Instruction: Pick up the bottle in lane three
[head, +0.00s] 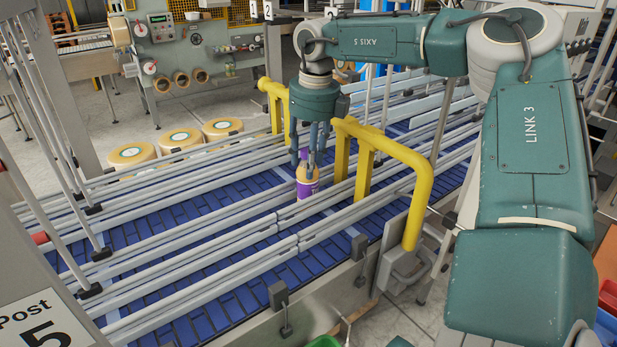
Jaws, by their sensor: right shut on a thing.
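A purple bottle (308,188) with a yellowish-orange band stands upright between the rails of the blue slatted conveyor (185,222), near the middle of the head view. My right gripper (307,160) points straight down over it, and its fingers are shut on the bottle's upper part. The fingers hide the top of the bottle. I cannot tell whether the bottle's base touches the belt, or read which lane number it stands in. My left gripper is not in view.
Yellow tubular guards (425,185) rise close to the right gripper on both sides. Pale metal rails (200,238) divide the conveyor into lanes. Several rolls (180,139) stand on the floor behind it. A "Post 5" sign (40,325) is at the lower left. The belt left of the bottle is clear.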

